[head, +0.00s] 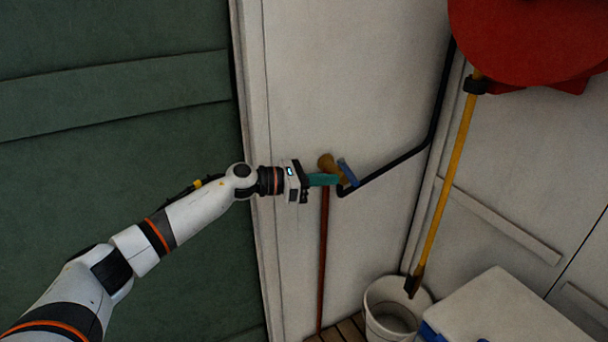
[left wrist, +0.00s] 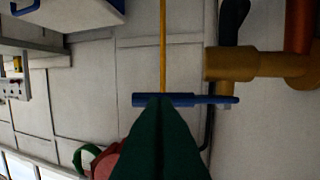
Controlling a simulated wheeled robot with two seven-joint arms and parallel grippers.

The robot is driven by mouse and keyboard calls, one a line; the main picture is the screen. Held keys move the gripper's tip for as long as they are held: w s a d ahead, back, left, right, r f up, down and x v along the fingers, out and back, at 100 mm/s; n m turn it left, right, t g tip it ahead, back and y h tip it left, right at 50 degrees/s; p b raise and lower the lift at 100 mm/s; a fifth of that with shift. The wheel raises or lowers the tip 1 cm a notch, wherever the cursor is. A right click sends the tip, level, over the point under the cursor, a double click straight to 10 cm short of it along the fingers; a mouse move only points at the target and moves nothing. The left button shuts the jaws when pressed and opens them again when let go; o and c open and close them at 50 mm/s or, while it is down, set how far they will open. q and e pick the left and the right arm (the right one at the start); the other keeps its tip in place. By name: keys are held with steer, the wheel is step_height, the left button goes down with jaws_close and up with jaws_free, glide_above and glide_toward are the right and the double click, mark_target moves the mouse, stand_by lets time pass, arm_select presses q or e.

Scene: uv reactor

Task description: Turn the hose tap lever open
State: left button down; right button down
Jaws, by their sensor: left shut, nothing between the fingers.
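The hose tap is a brass body (head: 326,162) on the white wall with a blue lever (head: 347,172) at its right. In the left wrist view the brass tap (left wrist: 262,66) is at upper right and the blue lever (left wrist: 205,100) lies level across the middle. My left gripper (head: 338,180) has green fingers, shut and empty, with their tips right at the lever. In the left wrist view the fingertips (left wrist: 162,98) overlap the lever's left part; whether they touch it I cannot tell. My right gripper is not in view.
A black pipe (head: 398,160) runs from beside the lever up the wall. A red-brown pipe (head: 323,265) drops below the tap. A yellow pole (head: 450,180) leans in a white bucket (head: 393,310). A white-lidded box (head: 500,310) and a red reel (head: 530,40) are at right.

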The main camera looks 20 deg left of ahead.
mark_target(348, 172)
arm_select(q)
steer(key=shift+w+d+r, duration=0.3)
steer(key=shift+w+d, duration=0.25)
steer(key=shift+d, duration=0.15)
steer(key=shift+w+d, duration=0.1)
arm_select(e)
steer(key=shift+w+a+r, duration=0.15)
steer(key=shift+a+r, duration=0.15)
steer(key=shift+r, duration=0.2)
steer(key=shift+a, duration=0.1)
